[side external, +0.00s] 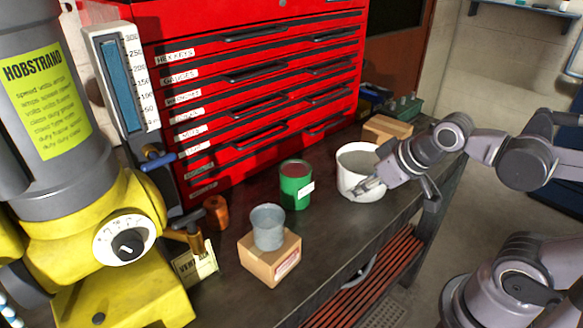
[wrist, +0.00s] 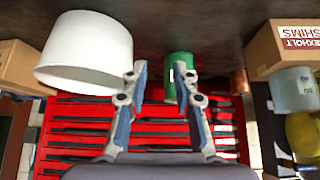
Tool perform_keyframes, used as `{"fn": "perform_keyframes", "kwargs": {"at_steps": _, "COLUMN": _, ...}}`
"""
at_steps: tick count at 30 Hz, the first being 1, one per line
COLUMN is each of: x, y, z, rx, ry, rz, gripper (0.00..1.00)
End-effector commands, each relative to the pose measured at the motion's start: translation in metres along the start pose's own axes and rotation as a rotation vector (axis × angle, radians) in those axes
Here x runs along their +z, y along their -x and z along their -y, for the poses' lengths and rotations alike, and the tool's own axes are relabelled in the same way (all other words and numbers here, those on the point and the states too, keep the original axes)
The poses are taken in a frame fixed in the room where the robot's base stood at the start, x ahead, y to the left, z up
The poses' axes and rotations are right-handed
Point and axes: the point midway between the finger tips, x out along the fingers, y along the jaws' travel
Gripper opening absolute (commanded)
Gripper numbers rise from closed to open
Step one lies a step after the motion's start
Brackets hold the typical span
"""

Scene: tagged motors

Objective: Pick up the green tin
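The green tin (side external: 295,185) stands upright on the dark workbench, with a reddish-brown top and a white label on its side. In the wrist view the green tin (wrist: 178,66) shows beyond my fingers, nearer the right finger, which overlaps its lower part. My gripper (side external: 368,186) is open and empty. In the side view it is to the right of the tin, clearly apart from it, and in front of the white pot. In the wrist view the two fingers of my gripper (wrist: 160,70) stand apart with nothing between them.
The white pot (side external: 352,161) stands right of the tin. A grey-blue cup (side external: 268,222) sits on a cardboard box (side external: 262,265) at the front left. A small copper-coloured can (side external: 216,212) is left of the tin. A red tool chest (side external: 240,90) stands behind. Another box (side external: 388,128) is at the back right.

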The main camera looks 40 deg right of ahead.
Motion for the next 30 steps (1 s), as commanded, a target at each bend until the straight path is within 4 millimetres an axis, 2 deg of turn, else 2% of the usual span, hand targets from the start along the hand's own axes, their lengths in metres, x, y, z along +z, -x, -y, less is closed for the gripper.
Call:
{"fn": "perform_keyframes", "kwargs": {"at_steps": 5, "x": 0.000, "y": 0.000, "z": 0.000, "rx": 0.000, "ry": 0.000, "rz": 0.000, "gripper": 0.28}}
{"fn": "perform_keyframes", "kwargs": {"at_steps": 12, "x": 0.000, "y": 0.000, "z": 0.000, "rx": 0.000, "ry": 0.000, "rz": 0.000, "gripper": 0.96}}
{"fn": "perform_keyframes", "kwargs": {"at_steps": 24, "x": -0.003, "y": 0.000, "z": 0.001, "rx": -0.003, "ry": 0.004, "rz": 0.001, "gripper": 0.96}}
{"fn": "perform_keyframes", "kwargs": {"at_steps": 26, "x": -0.009, "y": 0.001, "z": 0.003, "rx": -0.008, "ry": 0.012, "rz": 0.004, "gripper": 0.96}}
{"fn": "perform_keyframes", "kwargs": {"at_steps": 30, "x": -0.039, "y": 0.001, "z": 0.012, "rx": -0.035, "ry": 0.052, "rz": 0.016, "gripper": 0.96}}
